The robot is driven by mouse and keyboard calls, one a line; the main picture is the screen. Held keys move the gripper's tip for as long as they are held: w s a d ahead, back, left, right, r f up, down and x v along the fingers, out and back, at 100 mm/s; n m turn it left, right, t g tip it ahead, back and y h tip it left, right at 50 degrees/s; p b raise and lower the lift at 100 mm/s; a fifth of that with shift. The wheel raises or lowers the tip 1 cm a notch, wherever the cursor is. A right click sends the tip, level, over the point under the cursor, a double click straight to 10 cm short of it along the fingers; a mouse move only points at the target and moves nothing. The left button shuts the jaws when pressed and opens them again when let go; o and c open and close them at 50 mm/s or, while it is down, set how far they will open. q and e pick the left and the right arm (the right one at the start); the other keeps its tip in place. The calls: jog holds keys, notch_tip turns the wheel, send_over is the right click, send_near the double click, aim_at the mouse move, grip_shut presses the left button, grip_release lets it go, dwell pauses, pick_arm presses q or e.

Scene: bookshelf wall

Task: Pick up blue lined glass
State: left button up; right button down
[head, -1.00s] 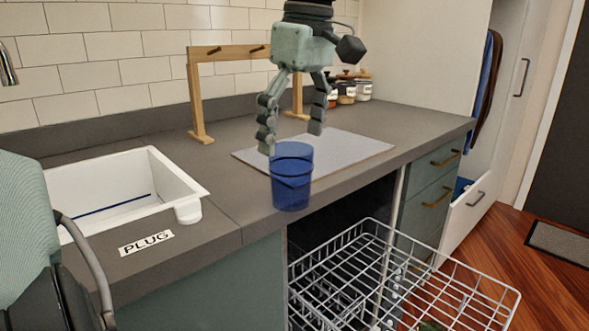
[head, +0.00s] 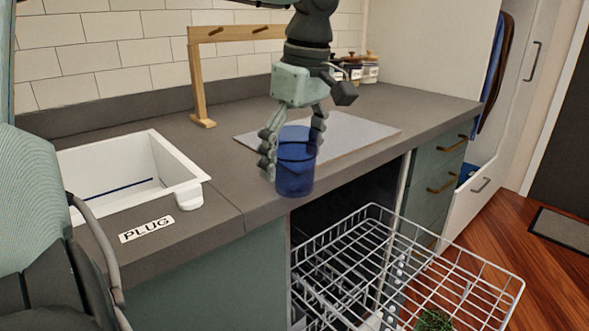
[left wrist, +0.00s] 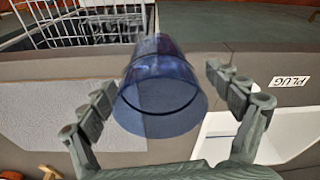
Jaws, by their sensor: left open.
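The blue lined glass (head: 296,177) stands upright near the front edge of the counter in the head view. It is translucent blue with a darker line around it. My left gripper (head: 292,152) is open and reaches down from above, with one finger on each side of the glass's upper part. In the left wrist view the glass (left wrist: 160,88) lies between the two spread fingers (left wrist: 168,98), with a visible gap on each side. My right gripper does not show.
A white sink (head: 187,177) and a PLUG label (head: 147,229) are to the left. A grey mat (head: 362,135) and a wooden rack (head: 197,85) lie behind. An open wire dishwasher rack (head: 440,262) juts out below the counter. Jars (head: 371,70) stand at the back.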

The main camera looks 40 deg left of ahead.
pick_arm(q)
jog(key=c, duration=1.6)
jog(key=shift+r, duration=0.1)
jog(key=shift+r, duration=0.1)
